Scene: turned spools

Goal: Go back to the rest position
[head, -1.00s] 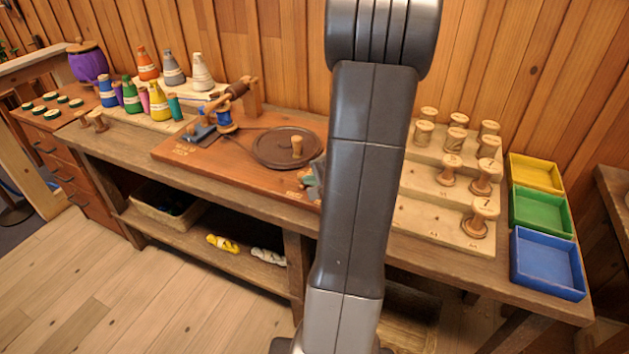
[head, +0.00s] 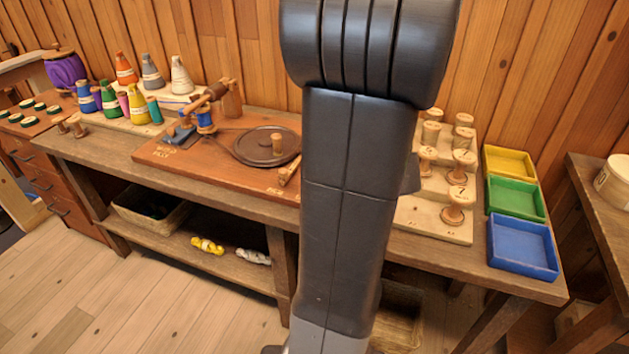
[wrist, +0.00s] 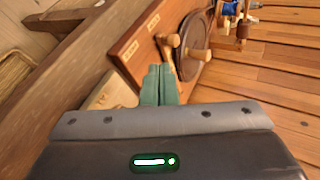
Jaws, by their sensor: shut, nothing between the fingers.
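My gripper (wrist: 160,85) shows in the wrist view as two green fingers pressed together, with nothing between them. It points toward the brown winding board (wrist: 133,50) on the bench, apart from it as far as I can tell. In the head view my raised arm fills the middle and hides the gripper. The winding board (head: 170,160) there carries a dark round plate (head: 255,147) with a wooden peg and a winder holding a blue spool (head: 205,120).
Right of my arm, wooden spools (head: 457,196) stand on a stepped rack (head: 430,222). Beside it are yellow (head: 510,165), green (head: 515,200) and blue (head: 522,248) trays. Coloured thread cones (head: 138,104) stand at the left. A shelf (head: 225,258) below holds a basket and skeins. Floor in front is clear.

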